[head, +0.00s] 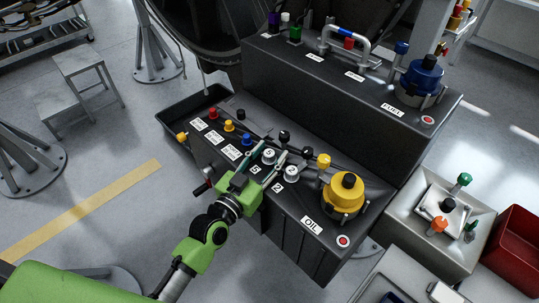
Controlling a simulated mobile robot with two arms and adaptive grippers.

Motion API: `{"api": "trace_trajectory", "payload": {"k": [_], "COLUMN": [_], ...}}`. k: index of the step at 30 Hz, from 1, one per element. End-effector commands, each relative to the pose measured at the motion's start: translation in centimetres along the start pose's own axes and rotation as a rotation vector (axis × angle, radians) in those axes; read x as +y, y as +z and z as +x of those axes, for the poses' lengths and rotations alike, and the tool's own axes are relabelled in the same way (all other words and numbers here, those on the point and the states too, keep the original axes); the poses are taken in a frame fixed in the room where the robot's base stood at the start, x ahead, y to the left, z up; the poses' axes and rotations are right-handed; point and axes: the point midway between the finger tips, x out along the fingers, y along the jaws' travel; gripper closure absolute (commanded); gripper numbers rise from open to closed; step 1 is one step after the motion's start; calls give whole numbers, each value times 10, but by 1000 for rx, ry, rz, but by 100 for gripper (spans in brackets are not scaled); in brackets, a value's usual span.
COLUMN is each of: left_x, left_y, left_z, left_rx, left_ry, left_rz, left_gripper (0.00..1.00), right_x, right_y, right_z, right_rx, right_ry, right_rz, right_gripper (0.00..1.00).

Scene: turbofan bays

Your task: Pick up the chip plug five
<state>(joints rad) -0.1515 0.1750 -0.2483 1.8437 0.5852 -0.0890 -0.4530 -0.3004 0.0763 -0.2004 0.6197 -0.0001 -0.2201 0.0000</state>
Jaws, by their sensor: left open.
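Two white round plugs with dark markings stand on the lower black console (295,215). One white plug (268,156) shows between the fingers of my left gripper (265,160); its marking looks like a 5, but it is small. The other white plug (291,173) stands just to the right, outside the fingers. My left gripper is open, with its fingers reaching over the console's front edge on either side of the first plug. I cannot tell whether they touch it. My right gripper is not in view.
A yellow oil cap (343,195) stands to the right on the console. Red (212,112), yellow (229,125) and blue (246,138) plugs stand to the left. A raised console (330,90) with a blue fuel cap (422,78) rises behind. Grey floor lies open at left.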

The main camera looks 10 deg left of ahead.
Motion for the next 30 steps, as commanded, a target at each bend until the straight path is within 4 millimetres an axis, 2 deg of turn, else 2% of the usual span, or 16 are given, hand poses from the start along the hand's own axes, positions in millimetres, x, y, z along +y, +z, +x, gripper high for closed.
{"api": "trace_trajectory", "payload": {"k": [4, 5, 9, 20, 23, 30], "left_x": [0, 0, 0, 0, 0, 0], "left_y": [1, 1, 1, -3, -16, -65], "left_z": [0, 0, -1, -1, 0, 0], "left_rx": [-1, -1, -1, 0, 3, 6], "left_ry": [0, 0, 0, 0, 0, 0], "left_rz": [0, 0, 0, 0, 0, -1], "left_gripper": [59, 64, 100, 100, 100, 100], "right_x": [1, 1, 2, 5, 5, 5], "right_y": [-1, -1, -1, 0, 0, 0], "right_z": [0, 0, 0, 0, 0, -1], "right_rx": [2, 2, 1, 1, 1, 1], "right_ry": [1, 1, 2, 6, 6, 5], "right_rz": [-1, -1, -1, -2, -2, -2], "right_gripper": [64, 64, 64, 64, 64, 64]}}
